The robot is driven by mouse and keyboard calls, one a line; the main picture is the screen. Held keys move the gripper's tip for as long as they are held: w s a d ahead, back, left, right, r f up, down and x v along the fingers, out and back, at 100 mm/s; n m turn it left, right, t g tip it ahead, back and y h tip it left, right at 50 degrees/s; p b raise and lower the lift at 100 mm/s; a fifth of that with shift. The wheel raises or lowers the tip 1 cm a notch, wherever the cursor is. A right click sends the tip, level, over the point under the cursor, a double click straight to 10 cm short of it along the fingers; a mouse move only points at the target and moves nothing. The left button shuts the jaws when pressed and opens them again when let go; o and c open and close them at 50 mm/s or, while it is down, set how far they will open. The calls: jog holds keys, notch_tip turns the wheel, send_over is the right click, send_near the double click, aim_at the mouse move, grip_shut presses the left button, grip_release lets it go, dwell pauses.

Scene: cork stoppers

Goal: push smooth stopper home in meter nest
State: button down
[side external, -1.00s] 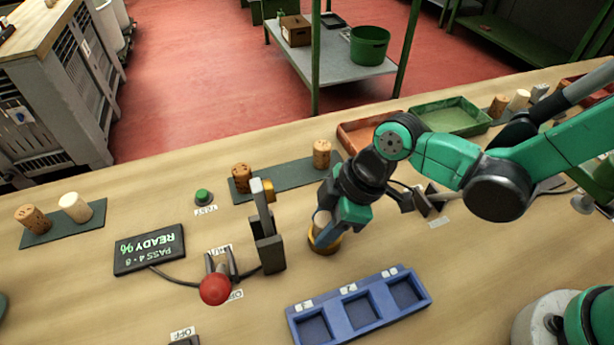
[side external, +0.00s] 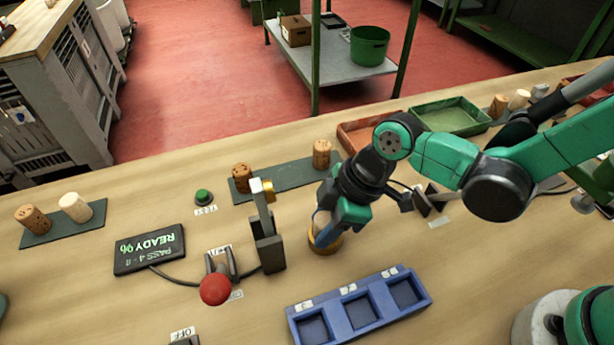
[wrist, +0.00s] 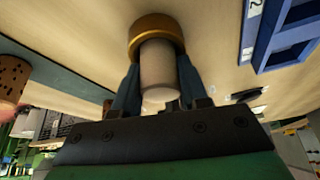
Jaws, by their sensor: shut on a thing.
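My gripper (wrist: 158,82) is shut on a pale smooth stopper (wrist: 158,66), with one blue finger on each side of it. In the wrist view the stopper's far end is at the brass ring of the meter nest (wrist: 150,24) and lines up with its opening. How deep it sits cannot be told. In the side external view my gripper (side external: 326,226) points down over the nest (side external: 322,248), and the fingers hide most of the stopper.
A dark upright post with a lever (side external: 268,240) and a red knob (side external: 215,290) stand left of the nest. A display (side external: 149,249) reads READY. A blue three-compartment tray (side external: 360,305) lies in front. Speckled corks (side external: 321,153) stand on a green mat behind.

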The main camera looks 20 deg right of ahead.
jog(key=shift+s+d+f+h, duration=0.1)
jog(key=shift+d+f+h, duration=0.1)
jog(key=shift+f, duration=0.3)
jog(key=shift+s+d+f+h, duration=0.1)
jog(key=shift+f+h, duration=0.1)
jog(key=shift+f, duration=0.3)
jog(key=shift+w+r, duration=0.1)
jog(key=shift+r, duration=0.1)
jog(key=shift+d, duration=0.1)
dwell(0.7)
jog(key=shift+f, duration=0.4)
dwell(0.5)
jog(key=shift+r, duration=0.2)
dwell(0.8)
jog(key=shift+d+g, duration=0.1)
jog(key=shift+g, duration=0.2)
jog(key=shift+c, duration=1.9)
grip_release()
notch_tip(320, 180, up, 9)
jog(key=d+y, duration=0.1)
jog(key=d, duration=0.1)
jog(key=shift+s+d, duration=0.15)
jog(key=shift+s, duration=0.25)
